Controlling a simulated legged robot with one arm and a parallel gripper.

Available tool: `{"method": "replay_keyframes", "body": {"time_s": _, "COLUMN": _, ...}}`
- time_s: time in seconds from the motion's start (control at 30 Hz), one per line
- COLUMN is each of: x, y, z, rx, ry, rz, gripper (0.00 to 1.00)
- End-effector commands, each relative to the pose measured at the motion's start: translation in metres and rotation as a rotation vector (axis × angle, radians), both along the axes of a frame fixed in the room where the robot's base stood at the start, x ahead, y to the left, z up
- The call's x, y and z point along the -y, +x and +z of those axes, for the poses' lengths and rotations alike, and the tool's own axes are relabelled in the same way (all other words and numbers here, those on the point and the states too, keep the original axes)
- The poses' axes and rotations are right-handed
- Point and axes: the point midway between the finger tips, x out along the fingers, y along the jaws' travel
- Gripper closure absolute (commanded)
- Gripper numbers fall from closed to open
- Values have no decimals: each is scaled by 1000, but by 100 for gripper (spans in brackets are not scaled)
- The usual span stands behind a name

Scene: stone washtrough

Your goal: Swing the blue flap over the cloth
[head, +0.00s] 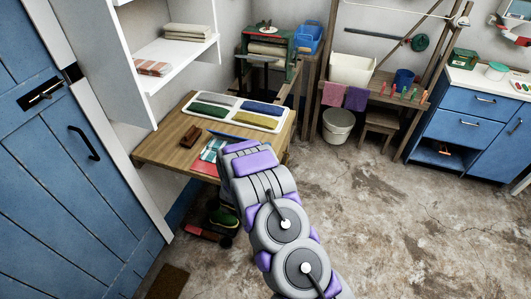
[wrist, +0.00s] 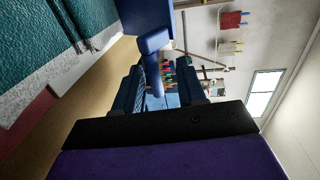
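The blue flap (wrist: 147,14) is at the top middle of the wrist view, with a narrow blue tab (wrist: 153,65) reaching down from it. In the head view a thin blue edge (head: 224,134), likely the flap, shows beside my arm. The teal cloth (wrist: 60,40) with a pale border fills the upper left of the wrist view; it shows partly in the head view (head: 209,153) on the wooden table. My gripper (wrist: 160,95) has its fingers apart on both sides of the tab, with background visible between. In the head view my arm hides the gripper.
The wooden table (head: 157,150) also holds a white tray (head: 235,115) of rolled coloured cloths and a brown block (head: 191,136). A white shelf (head: 178,55) stands above at left, and a blue door (head: 60,170) at far left. The floor at right is clear.

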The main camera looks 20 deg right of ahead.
Motion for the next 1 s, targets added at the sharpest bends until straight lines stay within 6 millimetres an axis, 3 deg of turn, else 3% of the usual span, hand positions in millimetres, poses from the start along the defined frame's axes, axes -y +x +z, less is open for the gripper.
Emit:
{"method": "replay_keyframes", "body": {"time_s": 0.27, "x": -1, "y": 0, "z": 5, "rx": 3, "ry": -1, "rz": 0, "gripper": 60}}
{"method": "replay_keyframes", "body": {"time_s": 0.5, "x": -1, "y": 1, "z": 42, "rx": 3, "ry": 1, "rz": 1, "gripper": 60}}
{"method": "replay_keyframes", "body": {"time_s": 1.0, "x": -15, "y": -86, "z": 43, "rx": -4, "ry": 2, "rz": 1, "gripper": 60}}
